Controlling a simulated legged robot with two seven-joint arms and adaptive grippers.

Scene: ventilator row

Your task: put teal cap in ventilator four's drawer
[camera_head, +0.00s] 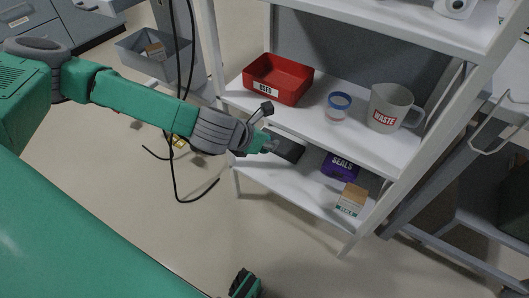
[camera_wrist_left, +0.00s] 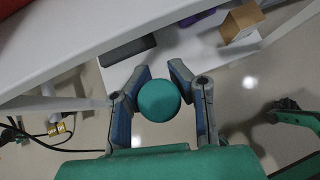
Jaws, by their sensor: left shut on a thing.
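The teal cap (camera_wrist_left: 158,100) is round and sits between the fingertips of my left gripper (camera_wrist_left: 160,92) in the left wrist view. My left gripper is shut on it. In the head view my left gripper (camera_head: 266,143) is at the left side of the white shelf unit, near its lower shelf; the cap is hard to make out there. My right gripper (camera_head: 243,284) shows only in part at the bottom edge of the head view, and its fingers are unclear. I cannot identify ventilator four or its drawer in these views.
The shelf unit (camera_head: 235,92) holds a red USED bin (camera_head: 278,80), a blue-rimmed cup (camera_head: 338,106) and a WASTE mug (camera_head: 391,106). Below are a dark tray (camera_head: 288,149), purple SEALS bin (camera_head: 340,165) and small carton (camera_head: 351,199). A grey open bin (camera_head: 140,68) and hanging cables are at left.

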